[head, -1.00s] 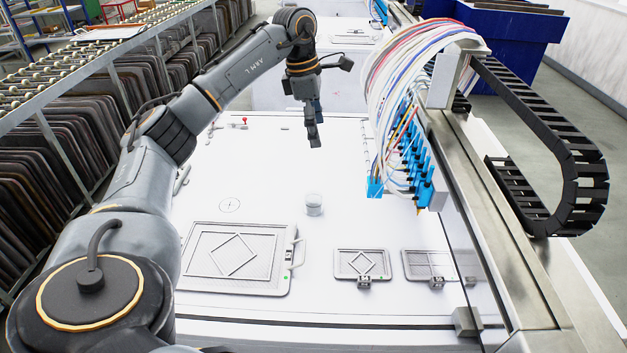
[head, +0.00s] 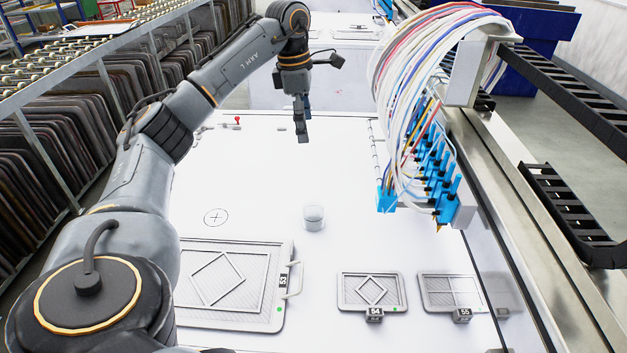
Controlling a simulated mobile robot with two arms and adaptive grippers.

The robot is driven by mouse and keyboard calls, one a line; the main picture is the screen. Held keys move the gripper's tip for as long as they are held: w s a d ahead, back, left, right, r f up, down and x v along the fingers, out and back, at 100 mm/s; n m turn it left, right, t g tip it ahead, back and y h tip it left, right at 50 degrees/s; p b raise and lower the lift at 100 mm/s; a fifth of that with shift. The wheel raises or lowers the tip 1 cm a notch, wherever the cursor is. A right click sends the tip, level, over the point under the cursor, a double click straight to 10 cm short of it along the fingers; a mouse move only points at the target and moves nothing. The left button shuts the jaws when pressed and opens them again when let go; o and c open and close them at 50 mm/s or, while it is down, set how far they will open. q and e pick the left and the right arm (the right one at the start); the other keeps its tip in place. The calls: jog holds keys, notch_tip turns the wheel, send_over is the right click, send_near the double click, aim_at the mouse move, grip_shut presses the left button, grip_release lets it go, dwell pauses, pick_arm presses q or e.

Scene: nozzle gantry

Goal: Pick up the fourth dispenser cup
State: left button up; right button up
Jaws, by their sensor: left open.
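One small clear cup (head: 314,218) stands upright on the white table (head: 260,170), right of a printed cross-in-circle mark. No other cup shows, so I cannot tell whether it is the fourth. My left gripper (head: 303,128) hangs above the table's far part, pointing down, open and empty. It is beyond the cup and apart from it. My right gripper is not in view.
A gantry with blue nozzles (head: 425,175) and a cable bundle stands right of the cup. Framed screens 53 (head: 262,312), 54 (head: 348,298) and 55 (head: 436,299) lie at the near side. The table around the cup is clear.

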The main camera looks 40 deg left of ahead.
pick_arm(q)
notch_tip(320, 180, down, 14)
jog(key=b, duration=1.2)
send_near(313, 211)
jog(key=s+d+f, duration=0.2)
jog(key=shift+w+d+f+p, duration=0.1)
jog(key=shift+w+d+f, duration=0.05)
jog(key=shift+f, duration=0.7)
jog(key=shift+w+d+f+p, duration=0.1)
jog(key=shift+w+f, duration=0.05)
jog(key=shift+f, duration=0.65)
jog(key=shift+w+d+f+p, duration=0.1)
jog(key=shift+w+d+f, duration=0.1)
jog(key=shift+f, duration=0.65)
jog(key=shift+c, duration=0.2)
jog(key=c, duration=1)
